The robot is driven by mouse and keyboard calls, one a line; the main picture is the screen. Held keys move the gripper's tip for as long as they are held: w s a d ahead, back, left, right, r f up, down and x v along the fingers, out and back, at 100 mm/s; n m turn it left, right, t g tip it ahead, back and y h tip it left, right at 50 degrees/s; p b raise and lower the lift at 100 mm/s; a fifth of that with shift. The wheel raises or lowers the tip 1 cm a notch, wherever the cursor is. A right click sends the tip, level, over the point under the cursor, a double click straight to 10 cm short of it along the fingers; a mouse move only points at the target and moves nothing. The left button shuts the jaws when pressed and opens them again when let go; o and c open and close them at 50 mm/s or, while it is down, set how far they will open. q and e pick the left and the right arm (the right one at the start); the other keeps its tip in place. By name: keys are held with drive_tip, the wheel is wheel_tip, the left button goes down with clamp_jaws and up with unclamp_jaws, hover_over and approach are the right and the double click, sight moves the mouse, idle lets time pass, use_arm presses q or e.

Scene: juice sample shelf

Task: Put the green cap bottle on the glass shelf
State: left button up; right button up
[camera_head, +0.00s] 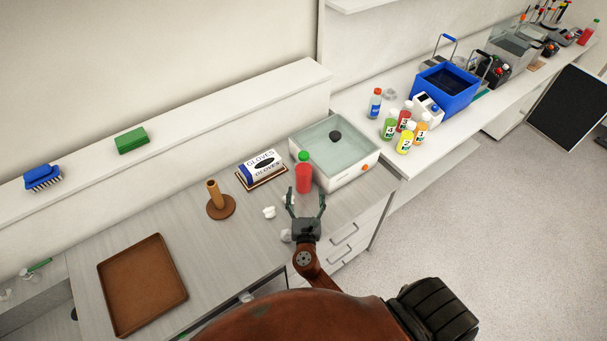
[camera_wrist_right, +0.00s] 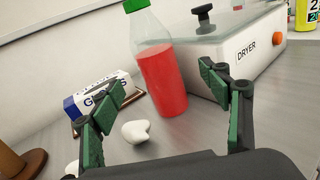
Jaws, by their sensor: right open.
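The green cap bottle (camera_head: 304,178), with red liquid inside, stands upright on the grey counter in front of the dryer. In the right wrist view the bottle (camera_wrist_right: 163,80) shows between and beyond the fingers. My right gripper (camera_head: 306,200) is open and empty, just on the near side of the bottle, with its fingers pointing toward it. In the wrist view its green-padded fingers (camera_wrist_right: 160,88) are spread wide, and I see no contact with the bottle. I cannot make out a glass shelf for certain. My left gripper is not in view.
The dryer (camera_head: 352,172) stands close behind the bottle. A glove box (camera_head: 262,166), a brown holder (camera_head: 221,208) and small white pieces (camera_head: 269,212) lie to the left. A brown tray (camera_head: 143,285) is farther left. Several juice bottles (camera_head: 405,142) and a blue bin (camera_head: 452,98) stand at the right.

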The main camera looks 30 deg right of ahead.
sight(304, 179)
drive_tip(key=shift+n, duration=0.5)
drive_tip(key=x, duration=0.2)
drive_tip(key=p+x, duration=0.1)
drive_tip(key=x, duration=0.5)
drive_tip(key=shift+w+a+p, duration=0.1)
drive_tip(key=shift+a+p, duration=0.2)
drive_tip(key=shift+r, duration=0.1)
drive_tip(key=shift+c, duration=0.5)
drive_tip(key=c, duration=1.7)
drive_tip(key=shift+r, duration=0.1)
clamp_jaws()
